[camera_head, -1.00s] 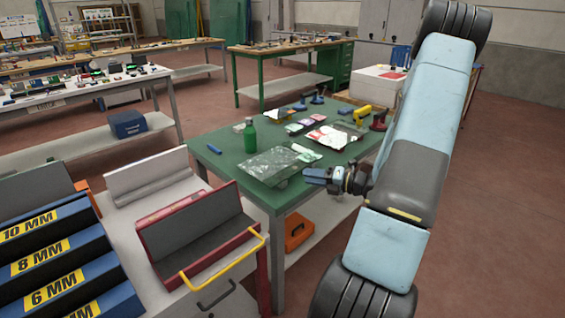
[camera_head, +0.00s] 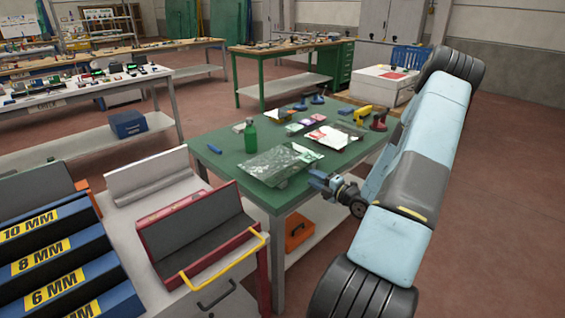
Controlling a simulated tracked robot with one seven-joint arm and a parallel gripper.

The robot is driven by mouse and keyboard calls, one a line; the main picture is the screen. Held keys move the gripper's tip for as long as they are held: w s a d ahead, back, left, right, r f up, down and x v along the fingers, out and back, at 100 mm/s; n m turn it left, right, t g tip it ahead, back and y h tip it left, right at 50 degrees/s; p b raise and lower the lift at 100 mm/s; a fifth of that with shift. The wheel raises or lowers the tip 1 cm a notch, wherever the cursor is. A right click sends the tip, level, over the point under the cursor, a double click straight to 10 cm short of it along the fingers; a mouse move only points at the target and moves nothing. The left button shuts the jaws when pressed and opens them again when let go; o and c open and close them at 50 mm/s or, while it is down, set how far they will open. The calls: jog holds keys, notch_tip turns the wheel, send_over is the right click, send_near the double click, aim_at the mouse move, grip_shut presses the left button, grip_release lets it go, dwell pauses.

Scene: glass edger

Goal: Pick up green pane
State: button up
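A see-through pane with a faint green-grey tint and pale speckles (camera_head: 268,166) lies flat near the front edge of the green-topped table (camera_head: 222,158). I take it for the green pane, though its colour is hard to tell from the green top under it. My gripper (camera_head: 314,178) is at the table's front right edge, just right of the pane and apart from it in the picture. It points left towards the pane. The fingers are too small to show whether they are open or shut. I see nothing held.
A green bottle (camera_head: 250,134) stands behind the pane, and a blue marker (camera_head: 215,149) lies at left. White sheets (camera_head: 306,152), a yellow tool (camera_head: 362,113) and a red suction cup (camera_head: 379,122) lie farther back. A red-framed tray (camera_head: 200,236) stands at front left.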

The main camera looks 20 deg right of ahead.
jog(key=shift+x, duration=3.05)
jog(key=shift+r, duration=0.1)
jog(key=c, duration=0.6)
grip_shut()
jog(key=shift+s, duration=0.1)
